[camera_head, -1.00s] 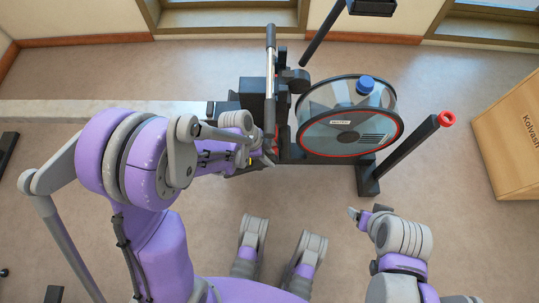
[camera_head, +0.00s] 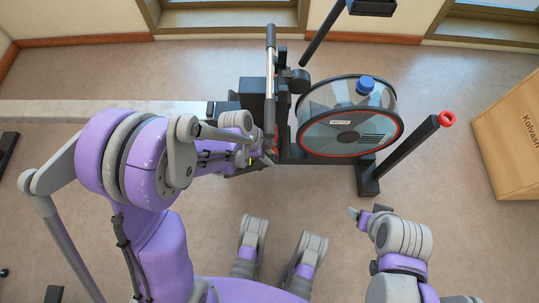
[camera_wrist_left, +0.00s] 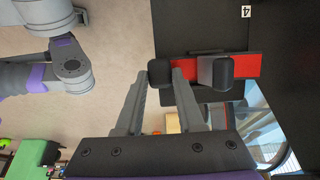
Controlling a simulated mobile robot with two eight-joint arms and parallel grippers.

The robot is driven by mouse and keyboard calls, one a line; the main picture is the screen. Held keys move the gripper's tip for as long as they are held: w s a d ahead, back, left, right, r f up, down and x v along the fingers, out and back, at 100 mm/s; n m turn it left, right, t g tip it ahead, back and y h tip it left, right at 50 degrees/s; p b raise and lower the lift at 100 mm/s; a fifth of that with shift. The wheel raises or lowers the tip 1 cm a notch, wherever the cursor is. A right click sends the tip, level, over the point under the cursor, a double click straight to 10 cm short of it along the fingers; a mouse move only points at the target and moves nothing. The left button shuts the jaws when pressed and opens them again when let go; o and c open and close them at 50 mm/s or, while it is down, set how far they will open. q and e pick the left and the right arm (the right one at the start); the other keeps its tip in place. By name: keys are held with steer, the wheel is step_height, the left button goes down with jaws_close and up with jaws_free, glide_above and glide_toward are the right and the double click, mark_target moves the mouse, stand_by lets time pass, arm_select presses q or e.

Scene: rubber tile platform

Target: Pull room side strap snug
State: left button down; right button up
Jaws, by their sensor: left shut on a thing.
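My left gripper (camera_head: 262,156) is at the near side of the rowing machine's footrest, below the handle. In the left wrist view its two fingers (camera_wrist_left: 164,76) close around a small black end piece, which I take to be the end of the room side strap (camera_wrist_left: 160,70). A red band (camera_wrist_left: 246,67) with a grey and black buckle-like piece (camera_wrist_left: 214,71) lies across the black footplate (camera_wrist_left: 200,22), which is marked 4. The strap's full path is hidden. My right gripper (camera_head: 366,213) is empty and low over the floor, right of the footrest; its jaw opening is unclear.
The rowing machine's clear water tank (camera_head: 325,100) with a blue cap stands right of the footrest. A black post (camera_head: 405,155) with a red end is further right. The floor between is clear.

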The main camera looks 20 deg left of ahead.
stand_by(0.5)
arm_select(q)
steer(key=shift+s+d, duration=0.25)
steer(key=shift+s, duration=0.65)
steer(key=shift+s+d, duration=0.25)
steer(key=shift+s, duration=0.6)
steer(key=shift+s+d, duration=0.25)
steer(key=shift+s, duration=0.65)
steer(key=c, duration=0.5)
jaws_free()
steer(key=p+v, duration=0.3)
steer(key=v, duration=0.7)
steer(key=shift+s+a+r+p, duration=0.1)
steer(key=shift+a+r+p, duration=0.1)
steer(key=shift+r+p, duration=0.15)
